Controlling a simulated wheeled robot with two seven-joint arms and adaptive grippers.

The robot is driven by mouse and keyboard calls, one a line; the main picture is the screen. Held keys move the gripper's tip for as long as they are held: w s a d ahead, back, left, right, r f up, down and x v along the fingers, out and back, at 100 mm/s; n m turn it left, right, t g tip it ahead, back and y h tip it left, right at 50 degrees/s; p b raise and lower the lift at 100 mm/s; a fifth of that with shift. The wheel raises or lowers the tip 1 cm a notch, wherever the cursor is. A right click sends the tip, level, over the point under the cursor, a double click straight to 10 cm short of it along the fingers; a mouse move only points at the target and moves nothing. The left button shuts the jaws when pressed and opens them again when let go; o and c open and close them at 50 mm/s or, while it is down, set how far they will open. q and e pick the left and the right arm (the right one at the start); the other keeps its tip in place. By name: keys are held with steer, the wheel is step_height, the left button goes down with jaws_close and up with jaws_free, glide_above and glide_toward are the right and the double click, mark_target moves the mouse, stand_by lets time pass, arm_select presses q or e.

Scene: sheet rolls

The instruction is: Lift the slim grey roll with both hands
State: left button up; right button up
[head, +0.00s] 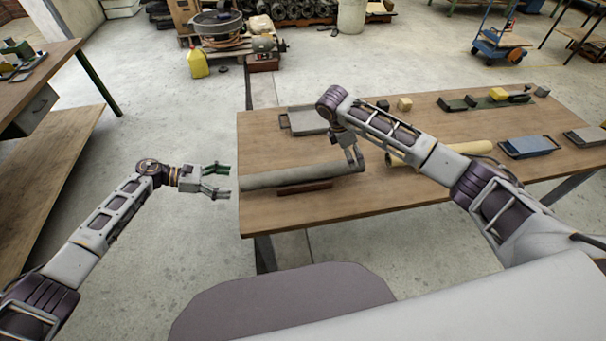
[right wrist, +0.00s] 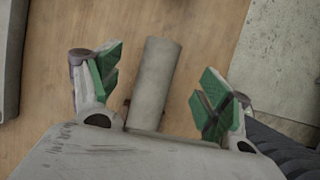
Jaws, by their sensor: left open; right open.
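The slim grey roll (head: 290,177) lies across the near left part of the wooden table, on a low dark reddish-brown support (head: 305,187). My left gripper (head: 226,181) is open and empty, off the table's left edge, beside the roll's left end and apart from it. My right gripper (head: 356,161) is open at the roll's right end. In the right wrist view the roll (right wrist: 157,80) lies between the spread green-padded fingers of the right gripper (right wrist: 163,88), with a gap on each side. The roll's near part is hidden by the gripper body there.
The wooden table (head: 265,145) also holds a grey tray (head: 305,121) at the back left. A cream roll (head: 470,147) lies behind my right arm. A blue-grey tray (head: 527,147) and several small blocks are to the right. Open floor lies left of the table.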

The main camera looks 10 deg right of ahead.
mark_target(248, 182)
arm_select(q)
steer(key=shift+x, duration=4)
arm_select(e)
steer(key=shift+x, duration=4)
arm_select(q)
jaws_close()
arm_select(e)
jaws_close()
arm_select(q)
steer(key=shift+w+r, duration=0.1)
steer(key=shift+r, duration=0.05)
arm_select(e)
steer(key=shift+w+r, duration=0.1)
